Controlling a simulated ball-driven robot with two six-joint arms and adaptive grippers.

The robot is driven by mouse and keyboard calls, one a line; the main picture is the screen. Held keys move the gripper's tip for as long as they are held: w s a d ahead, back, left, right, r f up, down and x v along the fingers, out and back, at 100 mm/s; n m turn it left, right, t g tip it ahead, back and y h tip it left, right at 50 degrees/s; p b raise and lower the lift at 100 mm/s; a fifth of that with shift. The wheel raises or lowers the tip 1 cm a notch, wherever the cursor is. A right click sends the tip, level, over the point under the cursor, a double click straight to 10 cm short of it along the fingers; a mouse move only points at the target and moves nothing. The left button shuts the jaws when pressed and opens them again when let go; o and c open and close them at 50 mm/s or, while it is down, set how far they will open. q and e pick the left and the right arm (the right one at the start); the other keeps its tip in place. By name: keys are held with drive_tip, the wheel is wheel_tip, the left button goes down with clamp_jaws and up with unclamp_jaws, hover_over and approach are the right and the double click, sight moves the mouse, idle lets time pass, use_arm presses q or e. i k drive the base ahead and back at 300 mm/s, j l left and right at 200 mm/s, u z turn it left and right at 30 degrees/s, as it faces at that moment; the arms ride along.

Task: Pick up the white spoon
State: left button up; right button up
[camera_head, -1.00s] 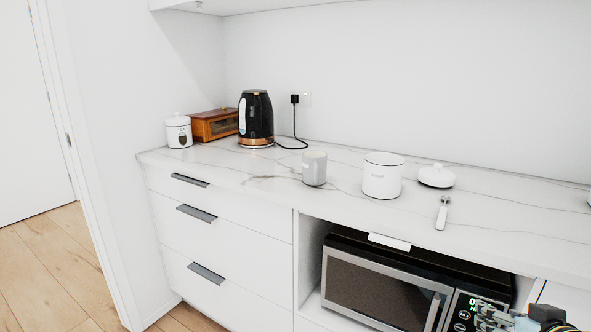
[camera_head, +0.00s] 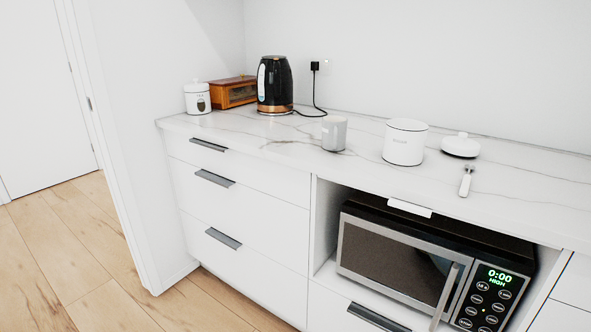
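The white spoon (camera_head: 466,182) lies on the marble counter (camera_head: 285,148) at the right, close to the counter's front edge. It lies in front of a white lid with a knob (camera_head: 461,146). A white canister without a lid (camera_head: 405,143) stands to the left of the spoon. Neither of my grippers shows in the current view.
A grey mug (camera_head: 334,134), a black kettle (camera_head: 275,84), a wooden box (camera_head: 234,92) and a small lidded jar (camera_head: 198,98) stand further left on the counter. A microwave (camera_head: 400,254) sits in the open niche below. The counter right of the spoon is clear.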

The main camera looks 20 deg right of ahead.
sight(465, 183)
drive_tip(key=z, duration=1.5)
